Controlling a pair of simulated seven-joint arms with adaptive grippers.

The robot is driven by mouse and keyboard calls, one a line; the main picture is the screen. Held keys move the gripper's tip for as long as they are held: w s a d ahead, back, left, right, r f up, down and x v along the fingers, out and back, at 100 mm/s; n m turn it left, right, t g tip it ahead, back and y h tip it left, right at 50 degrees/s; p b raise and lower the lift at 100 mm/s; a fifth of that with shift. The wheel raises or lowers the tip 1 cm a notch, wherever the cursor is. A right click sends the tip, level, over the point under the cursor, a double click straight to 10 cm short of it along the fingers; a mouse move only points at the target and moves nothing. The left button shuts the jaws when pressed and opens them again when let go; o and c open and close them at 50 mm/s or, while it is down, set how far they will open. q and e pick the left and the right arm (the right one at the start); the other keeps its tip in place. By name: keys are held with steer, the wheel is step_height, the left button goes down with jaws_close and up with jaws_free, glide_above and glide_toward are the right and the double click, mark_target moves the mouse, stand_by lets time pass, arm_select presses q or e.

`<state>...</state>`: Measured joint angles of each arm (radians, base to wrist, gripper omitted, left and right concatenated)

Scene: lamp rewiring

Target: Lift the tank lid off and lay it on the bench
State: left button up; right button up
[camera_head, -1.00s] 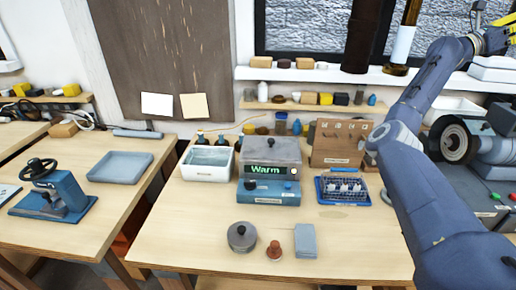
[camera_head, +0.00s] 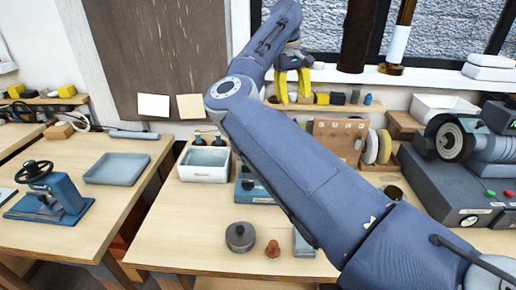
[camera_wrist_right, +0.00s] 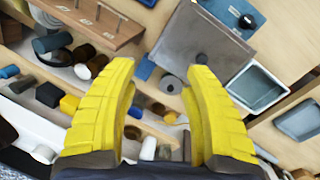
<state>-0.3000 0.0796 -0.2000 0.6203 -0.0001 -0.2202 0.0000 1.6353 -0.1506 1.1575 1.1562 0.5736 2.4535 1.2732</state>
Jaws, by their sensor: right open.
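The blue tank (camera_head: 246,190) stands on the bench, mostly hidden behind my right arm in the head view. Its grey square lid (camera_wrist_right: 190,38) with a small round knob (camera_wrist_right: 202,58) shows in the right wrist view, on the tank (camera_wrist_right: 232,14). My right gripper (camera_head: 293,90) has yellow fingers and hangs over the back shelf, pointing down. In the right wrist view my right gripper (camera_wrist_right: 160,74) is open with nothing between the fingers, and the lid lies beyond the right fingertip. My left gripper is not in view.
A white basin (camera_head: 204,165) stands left of the tank. A round grey pot (camera_head: 240,237) and a brown knobbed piece (camera_head: 273,250) sit at the bench front. A wooden rack (camera_head: 340,137) stands behind, and a grinder (camera_head: 450,140) at right. The bench's front left is clear.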

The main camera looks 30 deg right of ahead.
steer(key=w+a+t+y, duration=0.1)
steer(key=w+a+y, duration=0.15)
steer(key=a, duration=0.45)
steer(key=shift+h, duration=0.45)
steer(key=f, duration=1.1)
steer(key=w+f, duration=0.1)
steer(key=f, duration=0.5)
steer(key=shift+a, duration=0.1)
jaws_close()
